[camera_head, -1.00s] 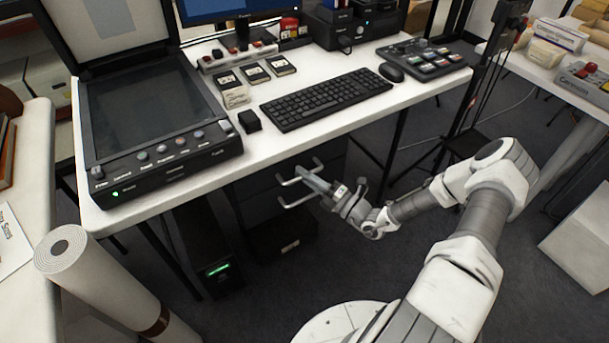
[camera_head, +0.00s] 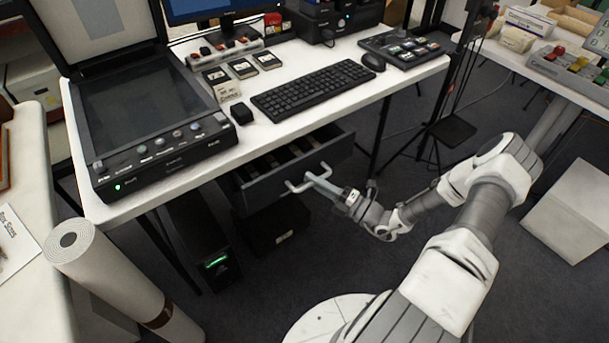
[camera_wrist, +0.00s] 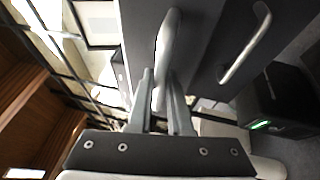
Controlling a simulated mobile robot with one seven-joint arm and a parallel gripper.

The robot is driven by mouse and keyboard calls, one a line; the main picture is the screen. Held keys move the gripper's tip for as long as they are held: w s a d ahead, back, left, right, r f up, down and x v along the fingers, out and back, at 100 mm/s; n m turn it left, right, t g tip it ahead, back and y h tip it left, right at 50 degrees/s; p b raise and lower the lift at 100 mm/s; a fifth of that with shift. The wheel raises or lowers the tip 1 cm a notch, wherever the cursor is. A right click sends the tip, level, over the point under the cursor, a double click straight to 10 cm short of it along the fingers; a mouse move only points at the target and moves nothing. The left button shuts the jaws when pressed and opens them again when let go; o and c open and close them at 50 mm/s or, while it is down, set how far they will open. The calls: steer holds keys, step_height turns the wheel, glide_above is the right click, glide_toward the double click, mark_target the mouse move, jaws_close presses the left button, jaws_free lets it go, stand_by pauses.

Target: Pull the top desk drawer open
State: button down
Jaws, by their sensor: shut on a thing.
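The top desk drawer (camera_head: 268,192) is dark grey and stands pulled out from under the white desk. Its inside, with dividers, shows from above. Its light grey bar handle (camera_head: 294,187) is on the front face, and the handle also shows in the wrist view (camera_wrist: 168,40). My gripper (camera_head: 314,179) is shut on this handle; in the wrist view its two fingers (camera_wrist: 161,80) close around the bar. A second bar handle (camera_wrist: 246,45) shows on the neighbouring drawer front in the wrist view.
The white desk (camera_head: 225,165) carries a scanner (camera_head: 145,110), a keyboard (camera_head: 312,90) and a mouse (camera_head: 373,62) above the drawer. A dark computer tower (camera_head: 212,250) with a green light stands left of the drawers. A paper roll (camera_head: 110,270) leans at lower left. Floor before the drawer is clear.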

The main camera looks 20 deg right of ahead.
steer(key=s+d+p, duration=0.1)
steer(key=s+d, duration=0.1)
steer(key=s, duration=0.6)
steer(key=s+d+p, duration=0.1)
steer(key=s+d, duration=0.2)
steer(key=s, duration=0.6)
steer(key=shift+d, duration=0.25)
steer(key=shift+s, duration=0.1)
steer(key=c, duration=0.8)
jaws_free()
steer(key=shift+c, duration=0.2)
steer(key=shift+d, duration=0.1)
steer(key=v, duration=1.7)
steer(key=shift+s+p, duration=0.2)
steer(key=shift+p, duration=0.2)
steer(key=shift+w, duration=0.1)
